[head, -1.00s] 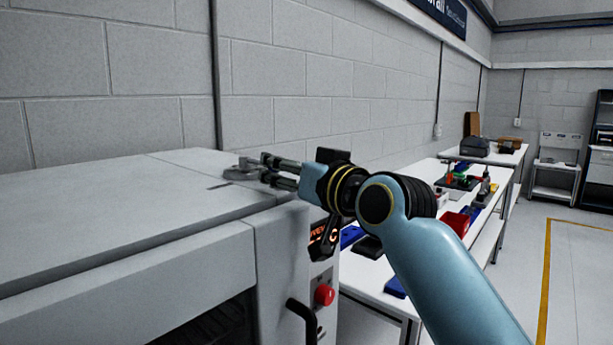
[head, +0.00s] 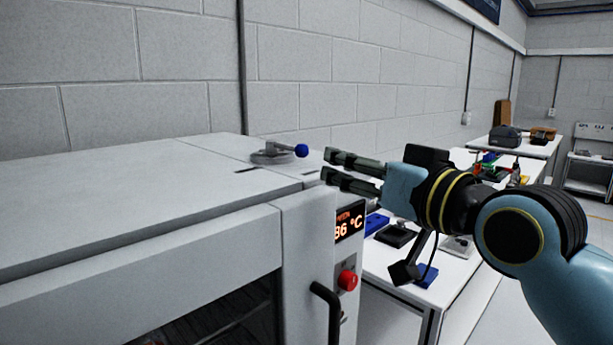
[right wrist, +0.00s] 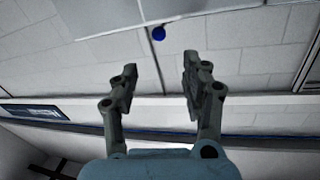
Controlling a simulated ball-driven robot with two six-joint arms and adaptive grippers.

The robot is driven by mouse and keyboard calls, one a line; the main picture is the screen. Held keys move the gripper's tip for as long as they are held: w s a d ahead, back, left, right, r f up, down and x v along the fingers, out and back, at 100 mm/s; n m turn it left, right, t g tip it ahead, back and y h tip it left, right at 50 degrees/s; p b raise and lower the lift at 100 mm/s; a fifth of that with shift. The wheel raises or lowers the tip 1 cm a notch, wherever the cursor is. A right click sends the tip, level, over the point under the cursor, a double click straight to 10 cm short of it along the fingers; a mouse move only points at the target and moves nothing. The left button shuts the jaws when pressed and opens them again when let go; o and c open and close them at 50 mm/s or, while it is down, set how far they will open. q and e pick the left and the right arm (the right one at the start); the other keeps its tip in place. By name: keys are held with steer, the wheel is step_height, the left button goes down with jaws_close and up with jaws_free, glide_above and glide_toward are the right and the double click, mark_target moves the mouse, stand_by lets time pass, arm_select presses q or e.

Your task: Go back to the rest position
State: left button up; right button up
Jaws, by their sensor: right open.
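My right gripper (head: 328,167) reaches in from the right in the head view, beside the top right edge of a grey oven-like machine (head: 110,195). Its fingers are apart with nothing between them. On the machine's top sits a grey round fitting with a lever ending in a blue ball knob (head: 301,151); the fingertips are a little to the right of the knob, apart from it. In the right wrist view the open fingers (right wrist: 158,75) show, with the blue knob (right wrist: 158,33) beyond them. My left gripper is not in view.
The machine's front has an orange display (head: 348,224), a red button (head: 347,280) and a black handle (head: 326,305). A white bench (head: 400,270) with blue and black trays stands to the right. A block wall (head: 350,60) runs behind.

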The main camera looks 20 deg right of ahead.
steer(key=s+d+f+g+h, duration=0.15)
steer(key=s+f+g, duration=0.5)
steer(key=f, duration=0.75)
steer(key=s+d+f+g+h, duration=0.2)
steer(key=s+f+g, duration=0.3)
steer(key=s, duration=0.4)
steer(key=s+d+f+g+h, duration=0.1)
steer(key=s+d+f+g, duration=0.1)
steer(key=s+f, duration=0.6)
steer(key=s+d+f+g+b, duration=0.15)
steer(key=f+b, duration=0.35)
steer(key=f, duration=1.2)
steer(key=s+d+f+b, duration=0.15)
steer(key=f+b, duration=0.25)
steer(key=f, duration=1.2)
steer(key=s+f+b, duration=0.3)
steer(key=s+f, duration=0.6)
steer(key=f, duration=0.3)
steer(key=s+f+g+b, duration=0.1)
steer(key=s+f+b, duration=0.3)
steer(key=s+f, duration=0.6)
step_height(320, 180, down, 2)
steer(key=shift+s+f+g, duration=0.15)
steer(key=shift+s+g, duration=0.1)
steer(key=shift+g, duration=0.05)
steer(key=shift+b, duration=0.3)
